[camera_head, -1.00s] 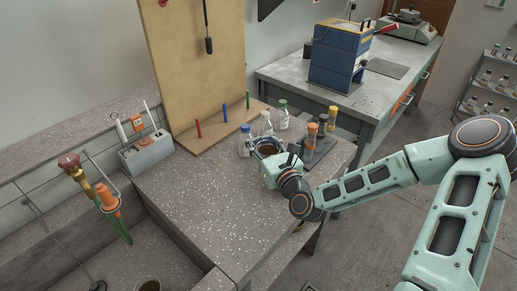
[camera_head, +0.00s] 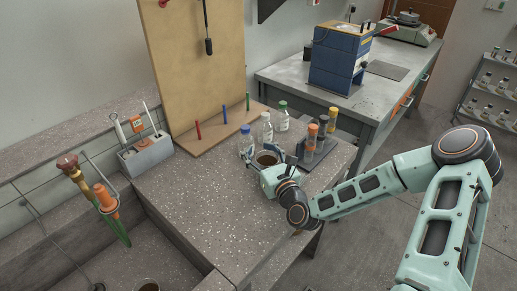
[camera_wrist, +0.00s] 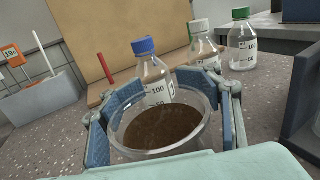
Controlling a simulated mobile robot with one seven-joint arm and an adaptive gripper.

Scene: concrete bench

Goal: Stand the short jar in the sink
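A short, wide glass jar (camera_head: 267,158) with dark brown contents is at the back right of the speckled bench top, in front of capped bottles. In the wrist view the jar (camera_wrist: 160,128) is upright between my gripper's blue-padded fingers. My gripper (camera_head: 268,156) is closed around the jar's sides; its lower part is hidden. I cannot tell whether its base touches the bench. The grey stone sink (camera_head: 100,262) is at the lower left. Another round vessel with brown contents (camera_head: 149,286) shows in it, cut off by the picture's bottom edge.
Bottles with blue (camera_head: 246,140), white (camera_head: 265,124) and green (camera_head: 283,118) caps stand close behind the jar. A dark rack (camera_head: 318,150) with orange-topped and grey-topped vials is just right. A tap (camera_head: 107,200) rises over the sink. The bench between jar and sink is clear.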

